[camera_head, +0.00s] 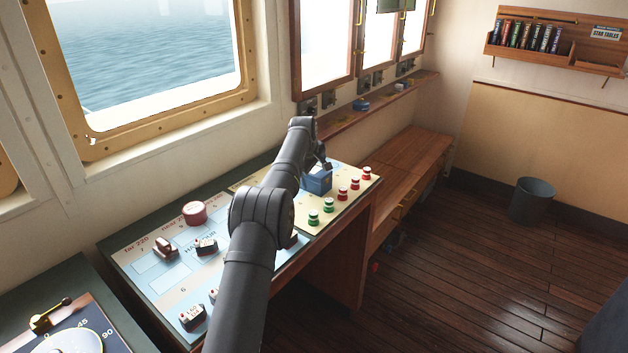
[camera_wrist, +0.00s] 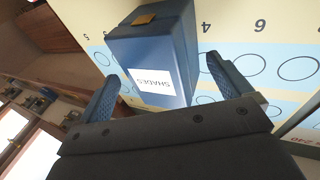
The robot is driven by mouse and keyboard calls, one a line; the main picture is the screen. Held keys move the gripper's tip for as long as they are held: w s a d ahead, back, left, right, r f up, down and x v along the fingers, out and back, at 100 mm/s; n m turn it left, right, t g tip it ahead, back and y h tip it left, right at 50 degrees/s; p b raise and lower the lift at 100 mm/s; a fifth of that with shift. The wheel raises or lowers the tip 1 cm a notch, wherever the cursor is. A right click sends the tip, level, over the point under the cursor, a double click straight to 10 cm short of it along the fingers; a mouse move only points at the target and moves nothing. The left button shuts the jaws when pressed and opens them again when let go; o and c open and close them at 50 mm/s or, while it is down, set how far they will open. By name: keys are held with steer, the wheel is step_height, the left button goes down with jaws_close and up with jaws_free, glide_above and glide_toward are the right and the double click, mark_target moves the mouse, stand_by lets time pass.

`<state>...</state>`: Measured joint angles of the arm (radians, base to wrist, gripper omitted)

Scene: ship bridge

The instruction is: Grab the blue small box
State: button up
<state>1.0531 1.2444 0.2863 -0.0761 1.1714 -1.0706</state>
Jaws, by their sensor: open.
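The small blue box (camera_head: 317,181) stands on the cream and light blue chart board at the far end of the console. In the wrist view the blue box (camera_wrist: 150,50) has a white label reading "SHADES" and a small orange-brown tab on top. My gripper (camera_head: 324,164) is at the box in the head view, partly hidden by my arm. In the wrist view my gripper (camera_wrist: 160,85) is open, with one finger on each side of the box. Gaps show between the fingers and the box's sides; I cannot tell whether anything touches.
Green pieces (camera_head: 314,216) and red pieces (camera_head: 355,184) stand in a row along the board's right edge, close to the box. A round red tin (camera_head: 194,212) and small ship models (camera_head: 206,246) stand on the nearer chart. A wooden bench (camera_head: 405,155) lies beyond.

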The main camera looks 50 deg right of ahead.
steer(key=c, duration=1.5)
steer(key=shift+c, duration=0.3)
